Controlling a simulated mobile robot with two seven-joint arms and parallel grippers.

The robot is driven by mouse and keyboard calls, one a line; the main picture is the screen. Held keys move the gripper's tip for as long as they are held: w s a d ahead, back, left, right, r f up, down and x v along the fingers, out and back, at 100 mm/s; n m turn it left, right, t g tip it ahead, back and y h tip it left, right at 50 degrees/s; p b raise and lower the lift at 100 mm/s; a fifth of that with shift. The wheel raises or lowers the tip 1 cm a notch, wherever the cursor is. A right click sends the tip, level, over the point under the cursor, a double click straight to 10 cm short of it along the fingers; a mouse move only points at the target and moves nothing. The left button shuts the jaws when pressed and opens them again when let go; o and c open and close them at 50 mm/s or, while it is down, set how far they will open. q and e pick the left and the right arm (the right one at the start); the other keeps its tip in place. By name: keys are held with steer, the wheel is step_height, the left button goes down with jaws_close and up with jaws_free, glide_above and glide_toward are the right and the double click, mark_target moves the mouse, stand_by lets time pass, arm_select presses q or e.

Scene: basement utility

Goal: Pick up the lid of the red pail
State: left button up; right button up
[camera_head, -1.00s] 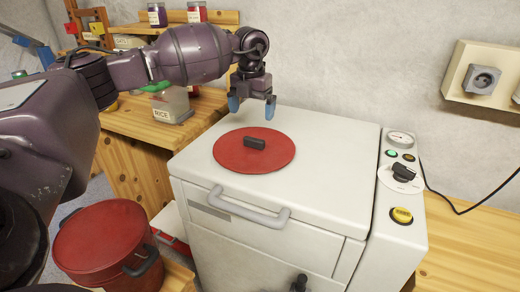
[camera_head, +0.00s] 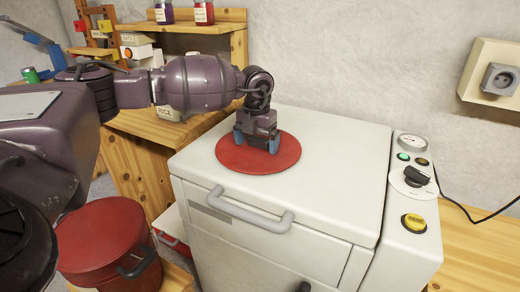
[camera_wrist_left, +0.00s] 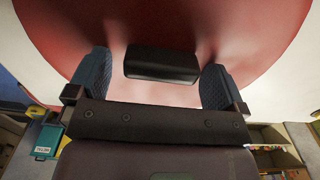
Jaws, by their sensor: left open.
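The red round lid (camera_head: 232,157) lies flat on the white top of the appliance. Its dark handle (camera_wrist_left: 162,64) shows in the left wrist view between my two blue fingertips, with a gap on each side; in the head view my gripper hides it. My left gripper (camera_head: 256,142) is open, pointing down just over the middle of the lid. The lid also fills the upper part of the left wrist view (camera_wrist_left: 170,20). A red pail (camera_head: 105,245) with dark side handles stands at the lower left, its top covered in red. My right gripper is not in view.
The white appliance (camera_head: 335,165) has a grey front handle (camera_head: 245,213) and a control panel with knob (camera_head: 416,177) on the right. Wooden shelves with jars stand behind my left arm. A wall socket (camera_head: 499,79) is at the right. The appliance top right of the lid is clear.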

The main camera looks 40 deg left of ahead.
arm_select(q)
steer(key=c, duration=1)
steer(key=shift+r, duration=0.15)
